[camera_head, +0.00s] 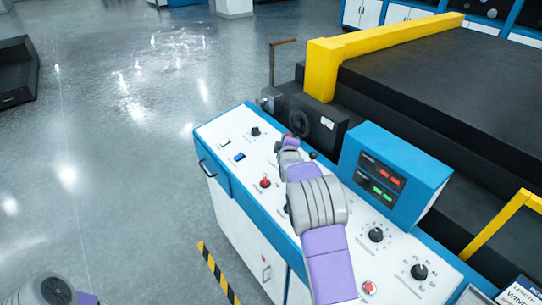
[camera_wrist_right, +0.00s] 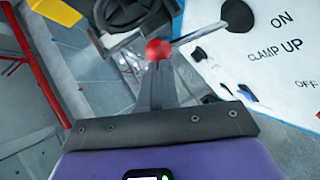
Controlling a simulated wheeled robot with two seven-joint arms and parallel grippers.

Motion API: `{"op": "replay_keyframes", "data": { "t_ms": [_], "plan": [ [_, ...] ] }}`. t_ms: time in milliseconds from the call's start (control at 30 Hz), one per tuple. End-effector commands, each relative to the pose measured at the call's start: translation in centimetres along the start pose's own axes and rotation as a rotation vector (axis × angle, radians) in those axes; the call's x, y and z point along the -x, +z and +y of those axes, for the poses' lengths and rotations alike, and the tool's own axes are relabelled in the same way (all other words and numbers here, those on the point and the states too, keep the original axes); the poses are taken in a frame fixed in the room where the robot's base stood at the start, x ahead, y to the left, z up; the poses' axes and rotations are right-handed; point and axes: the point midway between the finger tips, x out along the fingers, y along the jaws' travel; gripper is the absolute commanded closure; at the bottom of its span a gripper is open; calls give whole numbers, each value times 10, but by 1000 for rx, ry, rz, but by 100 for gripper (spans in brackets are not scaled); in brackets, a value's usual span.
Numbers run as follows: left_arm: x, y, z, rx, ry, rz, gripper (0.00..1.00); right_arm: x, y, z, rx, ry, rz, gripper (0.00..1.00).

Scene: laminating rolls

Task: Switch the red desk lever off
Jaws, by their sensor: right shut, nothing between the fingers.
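The red ball of the desk lever (camera_wrist_right: 158,49) shows in the right wrist view, at the end of a thin metal rod. The rod runs right to a black pivot on the white panel, near the printed words ON, CLAMP UP and OFF. My right gripper (camera_wrist_right: 157,62) is shut and empty, its fingertips close to the ball; I cannot tell whether they touch. My left gripper is out of view.
A red control (camera_head: 265,183) and a black-topped knob (camera_head: 313,155) stand close to my right arm. A blue display box (camera_head: 395,170) rises to its right. Dials (camera_head: 376,234) and a red button (camera_head: 369,288) are on the near part. Open floor lies left.

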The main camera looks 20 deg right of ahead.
Motion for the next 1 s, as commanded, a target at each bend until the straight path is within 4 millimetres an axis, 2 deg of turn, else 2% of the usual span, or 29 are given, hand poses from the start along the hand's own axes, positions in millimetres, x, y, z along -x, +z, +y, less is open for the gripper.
{"op": "replay_keyframes", "data": {
  "t_ms": [167,367,433,800,1000],
  "plan": [
    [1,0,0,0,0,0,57,1,0,1,1,1,-2,100],
    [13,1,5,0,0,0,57,18,-23,1,2,-2,3,100],
    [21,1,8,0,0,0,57,28,-36,2,3,-2,4,100],
    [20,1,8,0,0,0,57,93,-32,-2,-1,0,1,100],
    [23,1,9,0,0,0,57,117,-31,-3,-1,0,1,100]
  ]
}}
